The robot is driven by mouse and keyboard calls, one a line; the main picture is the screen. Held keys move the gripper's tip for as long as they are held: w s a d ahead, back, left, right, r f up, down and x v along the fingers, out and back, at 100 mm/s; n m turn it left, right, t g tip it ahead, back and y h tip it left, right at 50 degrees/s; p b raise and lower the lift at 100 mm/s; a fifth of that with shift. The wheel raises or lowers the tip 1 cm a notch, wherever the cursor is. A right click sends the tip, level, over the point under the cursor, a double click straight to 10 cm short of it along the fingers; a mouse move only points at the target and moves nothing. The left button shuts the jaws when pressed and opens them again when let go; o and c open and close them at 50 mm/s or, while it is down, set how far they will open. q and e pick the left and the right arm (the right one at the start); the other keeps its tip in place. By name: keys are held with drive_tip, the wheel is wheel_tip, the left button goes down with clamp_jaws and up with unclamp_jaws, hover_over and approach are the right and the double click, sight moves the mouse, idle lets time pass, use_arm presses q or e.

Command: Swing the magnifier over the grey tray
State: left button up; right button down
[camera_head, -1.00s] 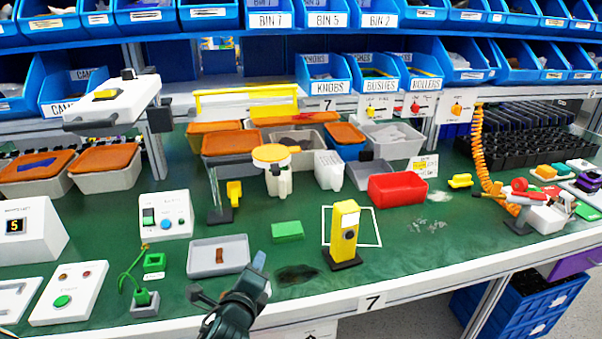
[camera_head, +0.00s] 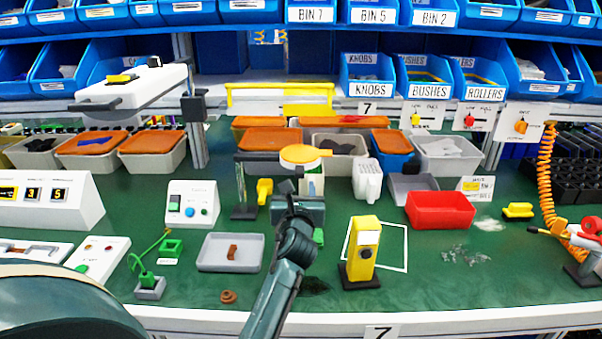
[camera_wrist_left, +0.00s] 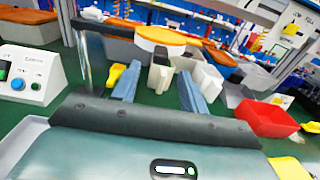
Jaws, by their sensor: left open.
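My left gripper (camera_head: 300,188) is open just in front of and below the head. In the left wrist view its two blue-grey fingers (camera_wrist_left: 160,88) are apart, with the magnifier head (camera_wrist_left: 160,36) beyond them. My right gripper is not in view.
A yellow device (camera_head: 363,250) on a black base stands right of my left arm. A yellow scoop-like part (camera_head: 264,190) stands near the post. A brown ring (camera_head: 228,296) lies before the tray.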

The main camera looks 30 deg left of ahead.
sight(299, 175)
use_arm(q)
drive_tip(key=x, duration=0.8)
drive_tip(key=shift+w+b, duration=0.15)
drive_tip(key=shift+b, duration=0.25)
clamp_jaws()
drive_tip(key=shift+r, duration=0.1)
